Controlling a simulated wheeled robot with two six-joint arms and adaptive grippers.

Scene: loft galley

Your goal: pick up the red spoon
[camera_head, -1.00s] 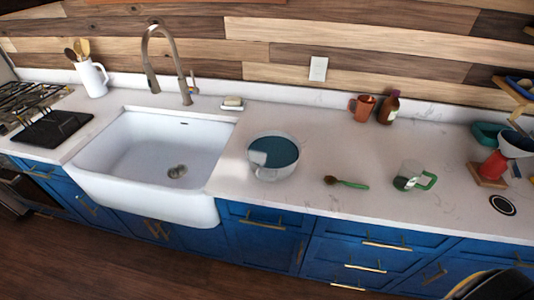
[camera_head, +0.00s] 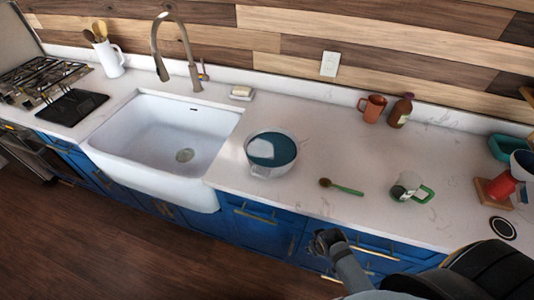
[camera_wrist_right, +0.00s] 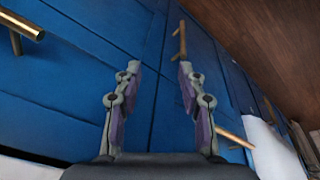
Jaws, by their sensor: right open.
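The only loose spoon on the counter has a green handle and a brown head (camera_head: 342,187); I see no red spoon. It lies flat on the white counter, between a metal pot and a glass mug. My right gripper (camera_head: 326,242) is in front of the blue drawers, below the counter's front edge and apart from the spoon. In the right wrist view its two fingers (camera_wrist_right: 158,70) are spread with nothing between them, facing blue cabinet fronts. My left gripper is not in view.
The pot (camera_head: 272,154) holds something teal. The glass mug (camera_head: 408,188) has a green handle. An orange mug (camera_head: 372,108) and brown bottle (camera_head: 400,111) stand at the back. Wooden utensils stand in a white jug (camera_head: 109,57). Counter around the spoon is clear.

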